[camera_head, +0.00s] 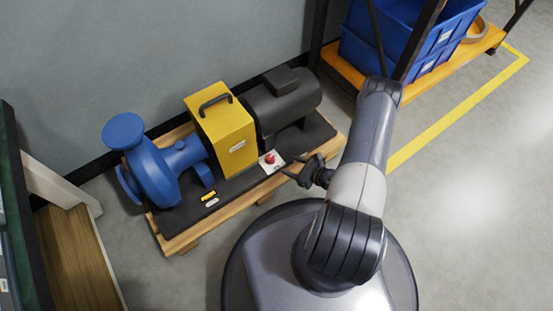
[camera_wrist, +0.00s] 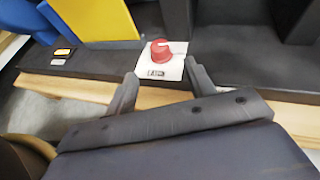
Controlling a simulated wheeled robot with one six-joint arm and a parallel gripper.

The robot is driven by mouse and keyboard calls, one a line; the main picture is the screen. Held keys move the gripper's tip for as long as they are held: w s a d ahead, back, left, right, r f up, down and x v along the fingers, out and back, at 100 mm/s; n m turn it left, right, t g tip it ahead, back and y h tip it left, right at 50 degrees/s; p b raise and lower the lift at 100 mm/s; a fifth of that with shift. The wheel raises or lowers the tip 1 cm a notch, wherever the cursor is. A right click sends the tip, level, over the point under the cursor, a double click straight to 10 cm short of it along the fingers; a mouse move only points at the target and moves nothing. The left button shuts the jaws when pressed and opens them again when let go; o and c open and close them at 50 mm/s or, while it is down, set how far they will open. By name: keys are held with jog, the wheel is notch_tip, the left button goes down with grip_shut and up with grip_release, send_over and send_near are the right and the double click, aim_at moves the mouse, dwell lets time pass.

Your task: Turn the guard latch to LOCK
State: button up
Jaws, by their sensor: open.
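The guard latch is a red round knob (camera_head: 269,158) with a pale pointer mark, on a white plate (camera_head: 272,167) at the front edge of the dark pump base. In the wrist view the red knob (camera_wrist: 160,50) stands between and beyond my fingertips, with a small dark label below it on the plate (camera_wrist: 172,68). The label is too small to read. My gripper (camera_head: 291,176) is open and empty, just to the right of the knob and apart from it. In the wrist view its two fingers (camera_wrist: 160,76) point towards the plate, one on each side.
A yellow guard box (camera_head: 230,140) with a black handle stands behind the knob. A blue pump (camera_head: 155,170) is to the left, a dark motor (camera_head: 285,100) to the right. All sit on a wooden pallet (camera_head: 180,240). Blue bins (camera_head: 400,30) stand on a shelf at upper right.

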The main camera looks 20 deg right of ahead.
aim_at(273, 159)
jog(key=b+x, duration=0.2)
jog(key=x, duration=0.7)
jog(key=shift+a+f+b, duration=0.1)
jog(key=shift+a+b, duration=0.05)
jog(key=shift+b, duration=0.15)
jog(key=c, duration=1)
